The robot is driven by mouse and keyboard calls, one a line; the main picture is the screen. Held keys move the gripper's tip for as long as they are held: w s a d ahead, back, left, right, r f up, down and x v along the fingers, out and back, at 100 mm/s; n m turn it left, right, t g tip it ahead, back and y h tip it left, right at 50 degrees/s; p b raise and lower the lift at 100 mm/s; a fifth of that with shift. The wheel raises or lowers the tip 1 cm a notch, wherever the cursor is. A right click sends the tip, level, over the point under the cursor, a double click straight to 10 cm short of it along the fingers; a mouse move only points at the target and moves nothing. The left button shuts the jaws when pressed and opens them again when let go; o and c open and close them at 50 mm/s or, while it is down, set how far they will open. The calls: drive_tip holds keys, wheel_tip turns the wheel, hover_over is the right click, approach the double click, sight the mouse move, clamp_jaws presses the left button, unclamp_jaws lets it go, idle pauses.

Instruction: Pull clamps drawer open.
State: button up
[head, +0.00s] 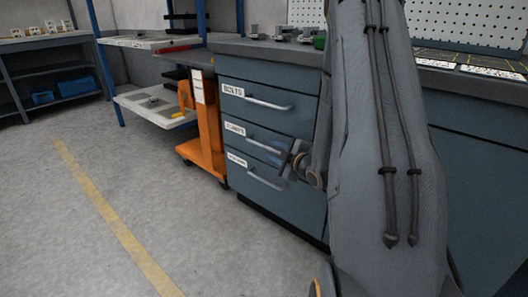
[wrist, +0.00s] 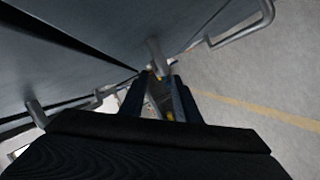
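The blue-grey cabinet has three stacked drawers. The middle one, the clamps drawer (head: 238,143), has a hard-to-read white label and a bar handle (head: 253,140). Its front looks flush with the others in the head view. My gripper (head: 279,152) is at the right end of this handle, partly hidden by my arm. In the wrist view, the fingers (wrist: 162,92) are at a grey handle post (wrist: 155,55), close beside the drawer fronts. I cannot tell whether they are shut on the bar.
The bolts drawer (head: 266,101) is above, and a lower drawer (head: 275,192) below; both look shut. An orange cart (head: 208,137) stands left of the cabinet. The grey floor (head: 150,185) in front is clear, with a yellow line (head: 109,215).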

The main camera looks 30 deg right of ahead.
sight(267, 148)
drive_tip(key=b+x, duration=0.2)
drive_tip(key=x, duration=0.4)
drive_tip(key=shift+a+f, duration=0.1)
clamp_jaws()
